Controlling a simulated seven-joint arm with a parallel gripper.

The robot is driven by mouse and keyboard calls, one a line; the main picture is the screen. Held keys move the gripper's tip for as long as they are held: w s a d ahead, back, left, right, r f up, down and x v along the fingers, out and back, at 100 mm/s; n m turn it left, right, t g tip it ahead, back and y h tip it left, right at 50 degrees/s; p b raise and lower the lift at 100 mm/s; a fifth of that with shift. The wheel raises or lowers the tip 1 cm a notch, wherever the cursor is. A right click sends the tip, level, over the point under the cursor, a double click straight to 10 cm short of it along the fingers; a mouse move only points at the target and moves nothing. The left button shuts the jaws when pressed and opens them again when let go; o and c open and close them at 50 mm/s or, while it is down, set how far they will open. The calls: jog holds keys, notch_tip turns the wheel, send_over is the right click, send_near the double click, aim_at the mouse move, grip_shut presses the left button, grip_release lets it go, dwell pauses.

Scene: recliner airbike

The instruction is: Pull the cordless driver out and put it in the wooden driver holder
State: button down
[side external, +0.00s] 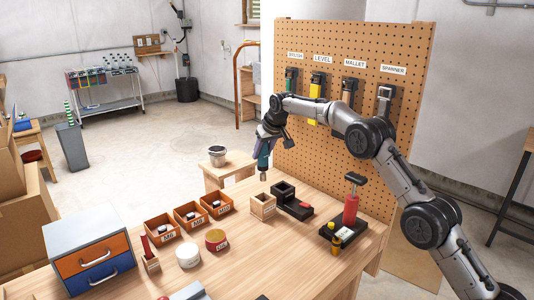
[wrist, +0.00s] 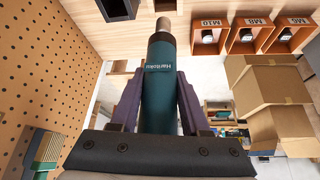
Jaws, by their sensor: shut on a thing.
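My gripper (side external: 265,148) is shut on the teal cordless driver (side external: 263,166), which hangs upright, nose down, above the workbench. In the wrist view the driver (wrist: 162,95) lies between my two purple fingers (wrist: 160,105), its grey nose pointing to the top of the picture. The wooden driver holder (side external: 263,208), a small open-topped wooden box, stands on the bench below the driver's nose, with a clear gap between them. A black dock (side external: 296,207) with an open square socket stands right beside the holder.
A red-handled tool on a black base (side external: 343,235) stands at the bench's right. Wooden bins (side external: 190,216), jars (side external: 188,256) and a drawer unit (side external: 95,250) occupy the left. The pegboard (side external: 345,60) with hanging tools rises behind my arm.

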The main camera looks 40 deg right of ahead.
jog(key=shift+f, duration=2.75)
notch_tip(320, 180, down, 8)
dwell(3.2)
jog(key=shift+c, duration=1.5)
grip_release()
jog(key=shift+f, duration=0.15)
send_near(263, 166)
jog(key=f, duration=0.5)
jog(key=shift+s+d+f, duration=0.25)
jog(key=shift+d+f, duration=0.1)
